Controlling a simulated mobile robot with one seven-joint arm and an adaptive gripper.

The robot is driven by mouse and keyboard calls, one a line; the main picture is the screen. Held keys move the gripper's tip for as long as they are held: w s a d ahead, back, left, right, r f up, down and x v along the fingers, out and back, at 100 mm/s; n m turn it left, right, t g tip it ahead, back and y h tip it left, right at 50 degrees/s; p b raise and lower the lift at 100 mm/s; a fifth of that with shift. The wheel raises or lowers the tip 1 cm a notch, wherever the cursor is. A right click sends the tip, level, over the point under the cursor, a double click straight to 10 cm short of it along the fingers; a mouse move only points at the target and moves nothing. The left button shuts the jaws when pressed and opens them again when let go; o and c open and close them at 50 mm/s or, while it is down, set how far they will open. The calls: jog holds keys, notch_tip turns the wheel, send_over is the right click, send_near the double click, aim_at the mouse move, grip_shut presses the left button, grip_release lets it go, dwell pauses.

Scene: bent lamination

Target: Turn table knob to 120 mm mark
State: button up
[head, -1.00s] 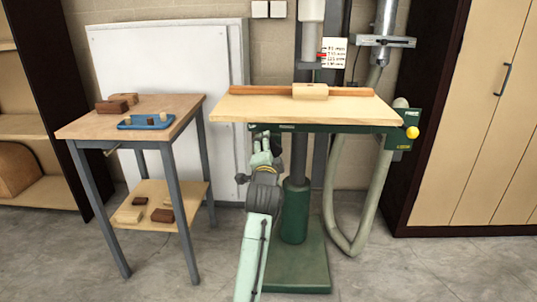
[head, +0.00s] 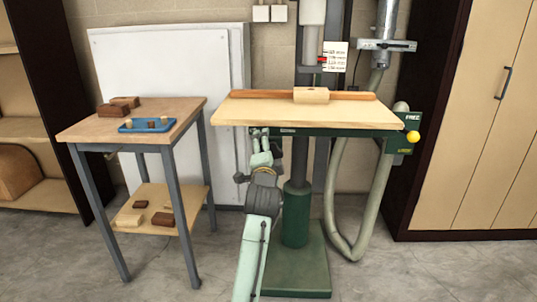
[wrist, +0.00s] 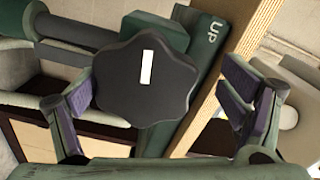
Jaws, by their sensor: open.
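The black lobed knob (wrist: 125,85) with a white stripe fills the middle of the wrist view, the stripe near upright. My gripper (wrist: 160,85) is open, with one purple-padded finger left of the knob and the other to its right, apart from it. In the head view my gripper (head: 261,143) is under the front left of the machine's wooden table (head: 270,113), and the knob is hidden there. A white scale card (head: 336,57) with a red pointer stands above the table; its figures are too small to read surely.
A wooden fence with a block (head: 311,95) lies on the table. A yellow knob (head: 413,136) is at the machine's right. "UP" is printed beside the black knob. A side table (head: 85,132) with a blue tray (head: 135,127) stands left. The floor in front is clear.

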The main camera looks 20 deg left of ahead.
jog(key=shift+s+r, duration=0.15)
jog(key=shift+r, duration=0.15)
jog(key=shift+s+d, duration=0.1)
jog(key=shift+s, duration=0.1)
jog(key=v, duration=1.1)
jog(key=shift+s+f, duration=0.2)
jog(key=shift+d, duration=0.15)
